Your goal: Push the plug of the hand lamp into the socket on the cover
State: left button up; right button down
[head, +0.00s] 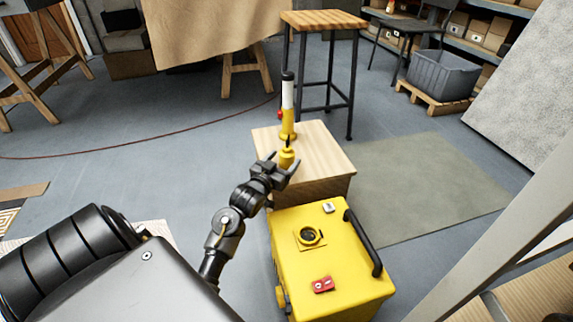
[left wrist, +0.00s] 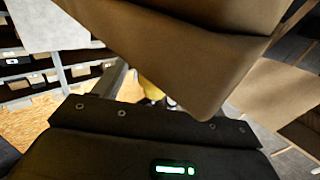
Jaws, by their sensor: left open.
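The hand lamp (head: 288,104), with a yellow base, white middle and dark top, stands upright on a pale wooden box. The yellow plug (head: 286,158) is near the box's front edge, at the fingers of my left gripper (head: 284,167). This gripper is open; I cannot tell whether the plug lies between its fingers or just beyond. In the left wrist view, a brown surface hides most of the scene, with a small yellow patch behind it. The round dark socket (head: 310,236) is on the yellow cover (head: 345,272), nearer than the box. My right gripper is not in view.
The wooden box (head: 325,155) adjoins the yellow cover's far side. The cover has a black handle (head: 363,243) on its right and a red switch (head: 323,284) in front. A stool (head: 323,20) stands behind the box.

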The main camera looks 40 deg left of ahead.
pick_arm(q)
jog(key=shift+w, duration=0.55)
jog(key=c, duration=1.1)
jog(key=shift+r, duration=0.1)
